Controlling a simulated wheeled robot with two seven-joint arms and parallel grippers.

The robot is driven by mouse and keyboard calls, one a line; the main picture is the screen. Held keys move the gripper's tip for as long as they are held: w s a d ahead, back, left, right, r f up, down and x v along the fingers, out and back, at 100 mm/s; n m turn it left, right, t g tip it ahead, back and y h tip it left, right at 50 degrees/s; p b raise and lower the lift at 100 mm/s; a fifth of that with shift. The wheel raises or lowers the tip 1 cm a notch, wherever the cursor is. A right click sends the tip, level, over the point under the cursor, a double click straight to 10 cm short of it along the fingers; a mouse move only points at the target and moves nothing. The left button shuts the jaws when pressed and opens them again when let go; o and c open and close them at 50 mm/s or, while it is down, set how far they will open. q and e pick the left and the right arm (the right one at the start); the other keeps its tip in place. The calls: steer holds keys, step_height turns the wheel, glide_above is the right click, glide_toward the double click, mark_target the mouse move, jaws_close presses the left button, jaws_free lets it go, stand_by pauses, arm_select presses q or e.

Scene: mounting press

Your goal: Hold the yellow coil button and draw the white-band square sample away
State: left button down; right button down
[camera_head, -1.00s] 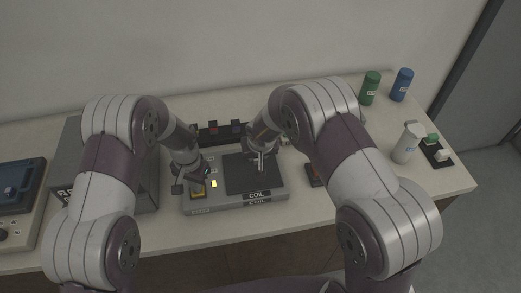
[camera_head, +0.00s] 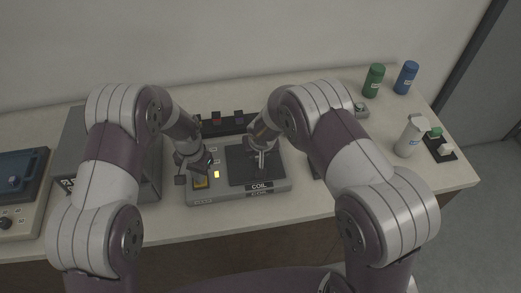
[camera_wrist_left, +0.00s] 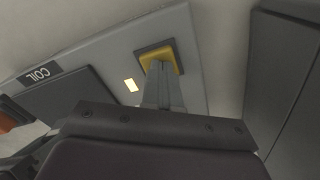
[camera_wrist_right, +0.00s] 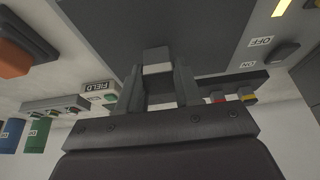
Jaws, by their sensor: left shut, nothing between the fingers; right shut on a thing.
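The grey coil unit (camera_head: 225,194) stands on the bench with a dark square plate (camera_head: 240,165) on top. Its yellow button (camera_head: 200,181) is at the unit's left front. It also shows in the left wrist view (camera_wrist_left: 172,54). My left gripper (camera_head: 197,172) is shut and empty, its fingertips on the button. A lit yellow lamp (camera_wrist_left: 131,85) is beside the button. My right gripper (camera_head: 260,165) is shut on a small square sample with a white face (camera_wrist_right: 156,69), over the dark plate. I cannot tell whether the sample touches the plate.
A dark rack (camera_head: 222,124) with small blocks is behind the unit. Green (camera_head: 373,80) and blue (camera_head: 406,77) bottles, a white bottle (camera_head: 411,136) and a dark tray (camera_head: 438,146) are at the right. A grey box (camera_head: 75,155) is at the left. An orange button (camera_wrist_right: 17,55) shows in the right wrist view.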

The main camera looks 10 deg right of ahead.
steer(key=shift+a, duration=0.7)
steer(key=shift+d, duration=2)
steer(key=shift+r, duration=0.1)
steer(key=d+r, duration=0.4)
steer(key=r, duration=0.5)
steer(key=d+r, duration=0.4)
steer(key=r, duration=0.4)
steer(key=shift+r, duration=0.4)
